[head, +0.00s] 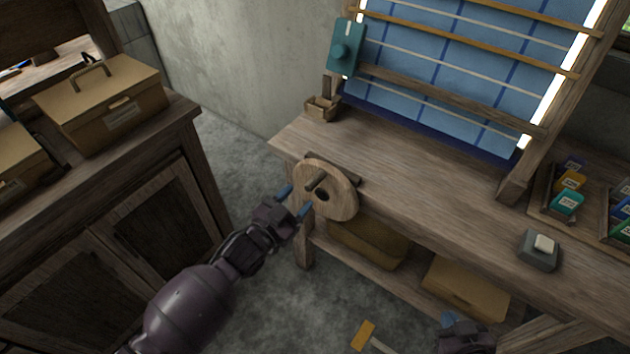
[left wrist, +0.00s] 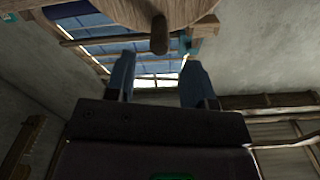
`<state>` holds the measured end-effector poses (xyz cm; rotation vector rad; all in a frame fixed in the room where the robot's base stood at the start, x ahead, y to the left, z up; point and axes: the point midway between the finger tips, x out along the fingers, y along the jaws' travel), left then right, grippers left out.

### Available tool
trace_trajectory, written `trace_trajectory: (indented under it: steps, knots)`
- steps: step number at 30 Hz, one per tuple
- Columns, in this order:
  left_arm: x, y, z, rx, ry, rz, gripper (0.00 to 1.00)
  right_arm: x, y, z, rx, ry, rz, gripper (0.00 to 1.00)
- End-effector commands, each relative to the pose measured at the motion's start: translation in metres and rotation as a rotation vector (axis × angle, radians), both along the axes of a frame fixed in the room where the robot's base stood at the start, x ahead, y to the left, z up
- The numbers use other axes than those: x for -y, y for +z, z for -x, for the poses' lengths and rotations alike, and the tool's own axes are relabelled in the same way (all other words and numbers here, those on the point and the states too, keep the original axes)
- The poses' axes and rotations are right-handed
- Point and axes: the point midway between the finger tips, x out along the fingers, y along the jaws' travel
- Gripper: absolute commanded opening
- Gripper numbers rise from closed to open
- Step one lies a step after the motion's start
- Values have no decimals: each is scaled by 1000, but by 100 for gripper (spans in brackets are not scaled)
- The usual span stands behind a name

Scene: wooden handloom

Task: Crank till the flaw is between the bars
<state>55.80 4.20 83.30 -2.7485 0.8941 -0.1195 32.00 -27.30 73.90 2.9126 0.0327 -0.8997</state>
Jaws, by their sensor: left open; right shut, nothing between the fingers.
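The round wooden crank wheel (head: 343,187) is on the front left of the loom bench, with a peg handle (head: 316,181) sticking out. My left gripper (head: 295,201) is open, its blue fingers close to the peg. In the left wrist view the peg (left wrist: 159,36) hangs from the wheel (left wrist: 185,10), ahead of the open fingers (left wrist: 158,82), with nothing gripped. The blue cloth (head: 432,62) with pale and dark lines is stretched on the loom, crossed by wooden bars (head: 468,39). I cannot make out a flaw. My right gripper (head: 455,325) is shut and empty at the bottom edge.
A teal box with a knob (head: 343,47) is on the loom's left post. A cabinet (head: 150,210) stands left, with floor between.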

Motion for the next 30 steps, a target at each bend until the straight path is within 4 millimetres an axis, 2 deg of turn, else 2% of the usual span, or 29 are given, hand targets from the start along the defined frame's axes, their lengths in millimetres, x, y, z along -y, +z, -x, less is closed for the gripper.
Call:
trace_trajectory:
  steps: [6,12,18,26,27,30]
  knots:
    - [24,-1,-32,-1,0,1,49,0,-8,2,-11,2,1,0]
    - [38,-2,-52,-1,0,0,49,0,-10,1,-12,4,3,0]
    - [45,-1,-61,-1,0,0,49,1,-10,0,-10,8,6,0]
    - [45,0,-62,-1,0,0,49,0,-8,-2,-7,8,6,0]
    - [45,0,-62,-1,0,0,48,0,-8,-2,-7,8,6,0]
    - [45,0,-62,-1,1,0,32,0,-8,-2,-7,8,6,0]
